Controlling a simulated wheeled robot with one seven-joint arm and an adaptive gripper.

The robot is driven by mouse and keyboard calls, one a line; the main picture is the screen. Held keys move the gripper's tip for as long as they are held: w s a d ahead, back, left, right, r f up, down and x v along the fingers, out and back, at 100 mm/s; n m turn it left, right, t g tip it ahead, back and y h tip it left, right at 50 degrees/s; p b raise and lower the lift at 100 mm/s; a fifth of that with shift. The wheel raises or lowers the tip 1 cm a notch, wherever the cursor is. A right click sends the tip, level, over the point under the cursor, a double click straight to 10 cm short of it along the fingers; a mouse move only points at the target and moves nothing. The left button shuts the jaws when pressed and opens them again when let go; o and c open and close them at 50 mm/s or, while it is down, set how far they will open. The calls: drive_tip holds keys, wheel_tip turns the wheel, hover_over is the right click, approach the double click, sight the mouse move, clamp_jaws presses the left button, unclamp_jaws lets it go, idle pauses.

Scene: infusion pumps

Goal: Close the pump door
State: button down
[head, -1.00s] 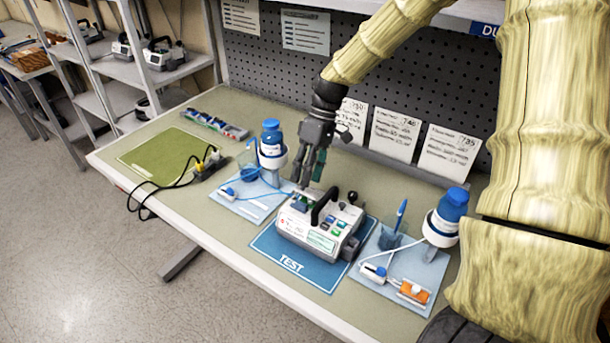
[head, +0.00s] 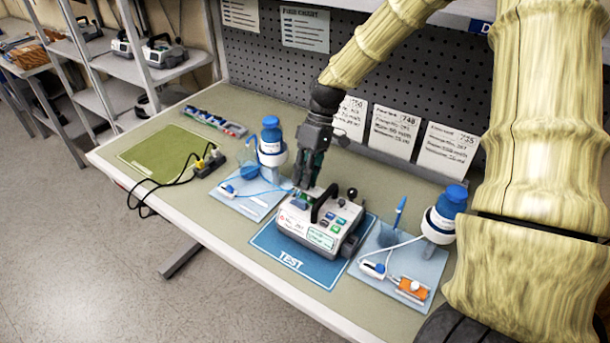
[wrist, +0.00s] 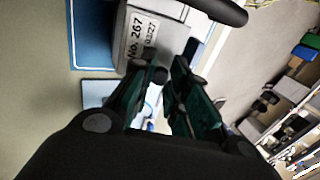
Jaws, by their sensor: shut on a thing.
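The pump (head: 318,225) is a white and grey box with a black carry handle, a small screen and coloured buttons. It stands on the blue TEST mat (head: 290,262). My gripper (head: 305,188) points down at the pump's back left edge, left of the handle. The wrist view shows its dark green fingers (wrist: 168,78) close together at the pump's edge, beside the label No. 267 (wrist: 143,40). They are closed on what appears to be the pump door; the fingers hide most of it, and I cannot tell how far it stands open.
Blue-capped bottles stand left (head: 272,140) and right (head: 446,212) of the pump, with tubing on pale blue mats. A black power strip (head: 210,162) and a green mat (head: 165,155) lie to the left. A pegboard (head: 400,90) rises behind the table.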

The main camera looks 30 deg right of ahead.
drive_tip(key=shift+s+a, duration=0.1)
drive_tip(key=shift+s+a+f+t+h, duration=0.1)
drive_tip(key=shift+a+f+t+h, duration=0.1)
drive_tip(key=shift+h, duration=0.25)
drive_tip(key=shift+a+f+t+h, duration=0.1)
drive_tip(key=shift+t+h, duration=0.1)
drive_tip(key=shift+h, duration=0.25)
drive_tip(key=shift+s+a+f+t+h, duration=0.1)
drive_tip(key=shift+a+f+t+h, duration=0.2)
drive_tip(key=shift+h, duration=0.35)
drive_tip(key=shift+s+a+f+t+h, duration=0.1)
drive_tip(key=shift+a+f+t+h, duration=0.15)
drive_tip(key=shift+h, duration=0.7)
drive_tip(key=c, duration=1.3)
unclamp_jaws()
drive_tip(key=shift+r, duration=0.1)
drive_tip(key=shift+w+d+r+g+y, duration=0.1)
drive_tip(key=shift+d+r+g+y, duration=0.15)
drive_tip(key=shift+y, duration=0.55)
drive_tip(key=shift+d+y, duration=0.1)
drive_tip(key=shift+y, duration=0.2)
